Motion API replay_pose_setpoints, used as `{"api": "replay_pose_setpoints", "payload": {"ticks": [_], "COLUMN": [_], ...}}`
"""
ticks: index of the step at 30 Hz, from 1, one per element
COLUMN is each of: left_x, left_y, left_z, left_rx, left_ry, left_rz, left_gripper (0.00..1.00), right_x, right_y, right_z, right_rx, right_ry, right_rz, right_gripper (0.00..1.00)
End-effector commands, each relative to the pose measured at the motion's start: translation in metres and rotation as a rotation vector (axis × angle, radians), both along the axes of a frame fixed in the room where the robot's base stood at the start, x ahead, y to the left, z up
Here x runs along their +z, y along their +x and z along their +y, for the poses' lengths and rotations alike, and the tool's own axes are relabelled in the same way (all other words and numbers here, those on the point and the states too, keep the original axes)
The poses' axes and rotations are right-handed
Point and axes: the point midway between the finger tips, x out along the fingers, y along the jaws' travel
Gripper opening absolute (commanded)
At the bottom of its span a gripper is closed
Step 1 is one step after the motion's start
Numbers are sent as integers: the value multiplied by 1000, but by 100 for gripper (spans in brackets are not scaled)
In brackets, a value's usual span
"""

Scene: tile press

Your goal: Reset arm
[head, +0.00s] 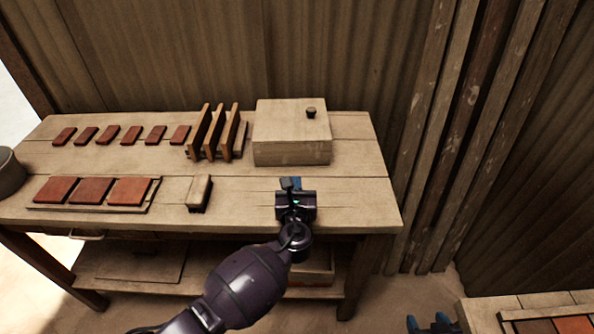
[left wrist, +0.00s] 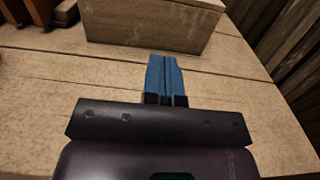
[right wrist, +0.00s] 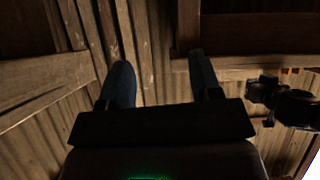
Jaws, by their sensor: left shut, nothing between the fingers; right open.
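My left arm reaches in from the bottom of the head view, and its gripper (head: 291,184) is over the front right part of the wooden table (head: 350,205). In the left wrist view its blue fingers (left wrist: 164,76) are pressed together with nothing between them, pointing towards the wooden box. I cannot tell whether they touch the tabletop. My right gripper (head: 429,323) shows only as blue fingertips at the bottom edge of the head view, right of the table. In the right wrist view its fingers (right wrist: 163,80) are wide apart and empty.
A wooden box with a dark knob (head: 290,147) stands behind my left gripper. Left of it are a rack with upright boards (head: 214,134), a brush (head: 200,193), several small tiles (head: 130,135) and a board with large red tiles (head: 91,190). Another surface (head: 480,313) is at lower right.

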Motion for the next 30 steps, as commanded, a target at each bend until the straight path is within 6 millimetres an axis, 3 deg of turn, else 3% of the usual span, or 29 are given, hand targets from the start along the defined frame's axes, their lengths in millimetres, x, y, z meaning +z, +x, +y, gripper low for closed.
{"api": "replay_pose_setpoints", "payload": {"ticks": [6, 16, 20, 23, 30], "left_x": [0, 0, 0, -4, 13], "left_y": [-25, -30, -30, -30, -25], "left_z": [0, 0, -2, -6, -12], "left_rx": [-1, 0, -10, -33, -65], "left_ry": [0, -9, -100, -277, -990], "left_rz": [0, 0, 2, 36, 182], "left_gripper": [0, 0, 0, 0, 0], "right_x": [9, 9, 7, 5, 1], "right_y": [8, 7, 4, 1, -3], "right_z": [3, 3, 3, 2, 0], "right_rx": [1, 0, -1, -3, -3], "right_ry": [6, 8, 6, 5, 2], "right_rz": [-20, -19, -12, -5, 5], "right_gripper": [58, 58, 58, 58, 58]}}
